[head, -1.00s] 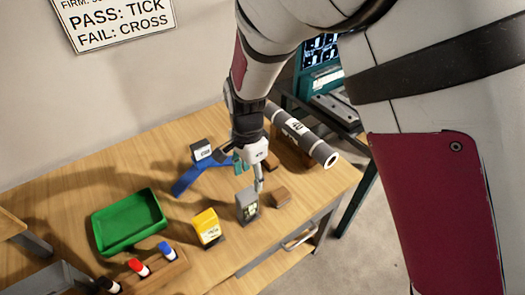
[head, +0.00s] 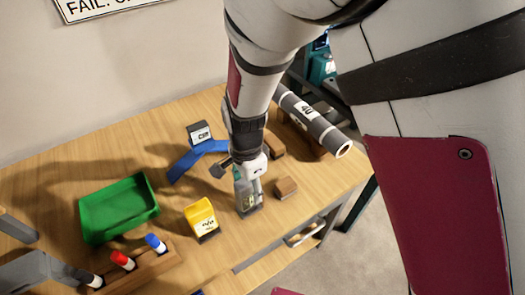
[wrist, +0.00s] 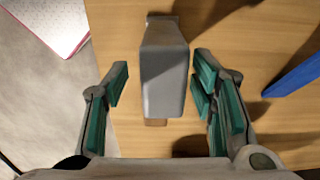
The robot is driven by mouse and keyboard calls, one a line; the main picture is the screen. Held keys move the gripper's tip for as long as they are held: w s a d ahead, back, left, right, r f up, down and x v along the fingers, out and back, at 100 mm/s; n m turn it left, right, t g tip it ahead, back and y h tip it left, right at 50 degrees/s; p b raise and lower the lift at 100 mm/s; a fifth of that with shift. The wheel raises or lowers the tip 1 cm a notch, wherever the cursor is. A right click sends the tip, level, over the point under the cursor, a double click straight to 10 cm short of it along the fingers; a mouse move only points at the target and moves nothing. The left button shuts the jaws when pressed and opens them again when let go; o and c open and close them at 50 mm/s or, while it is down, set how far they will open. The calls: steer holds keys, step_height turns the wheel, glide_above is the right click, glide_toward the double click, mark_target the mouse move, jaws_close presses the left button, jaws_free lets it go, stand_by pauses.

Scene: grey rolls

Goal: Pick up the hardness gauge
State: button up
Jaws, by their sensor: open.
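A small grey upright device with a display face, which looks like the hardness gauge (head: 249,204), stands on the wooden table near its front edge. My gripper (head: 247,185) is right above it, pointing down, and partly hides its upper part. In the wrist view the grey body of the gauge (wrist: 163,85) lies between the spread green-padded fingers of my gripper (wrist: 160,88). A gap shows on the left side; the right finger is closer. The jaws are open and hold nothing.
A small wooden block (head: 286,188) stands just right of the gauge, a yellow device (head: 202,219) to its left. A blue stand (head: 186,163) is behind left. A grey roll (head: 318,127) lies at the back right. A green tray (head: 118,210) and marker rack (head: 150,267) are further left.

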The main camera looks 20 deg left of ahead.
steer(key=shift+s+a+f+b, duration=0.1)
steer(key=shift+a+f+b, duration=0.05)
steer(key=shift+f+b, duration=0.85)
steer(key=shift+a+f+b, duration=0.1)
steer(key=shift+f+b, duration=0.65)
steer(key=shift+f, duration=0.45)
jaws_close()
